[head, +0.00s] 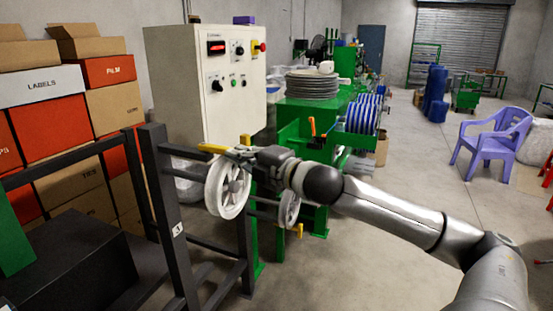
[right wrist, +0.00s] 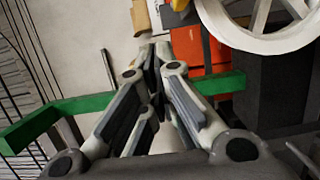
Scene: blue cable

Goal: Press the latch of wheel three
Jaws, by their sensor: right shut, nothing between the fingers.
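A white spoked wheel (head: 228,186) hangs at a dark frame post that bears a small label reading what looks like 3 (head: 178,229). A yellow latch (head: 213,149) sits at the top of this wheel. My right gripper (head: 240,152) is shut and empty beside the latch, above the wheel's upper right rim; I cannot tell whether it touches the latch. In the right wrist view its closed fingers (right wrist: 157,55) point up, with the wheel (right wrist: 270,38) at the upper right. My left gripper is not in view.
A second white wheel (head: 289,208) with a yellow latch (head: 299,231) is behind, to the right. A control cabinet (head: 205,90) stands behind the dark frame (head: 160,200). Green machinery (head: 300,120) is beyond. Stacked boxes (head: 45,130) fill the left; open floor lies right.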

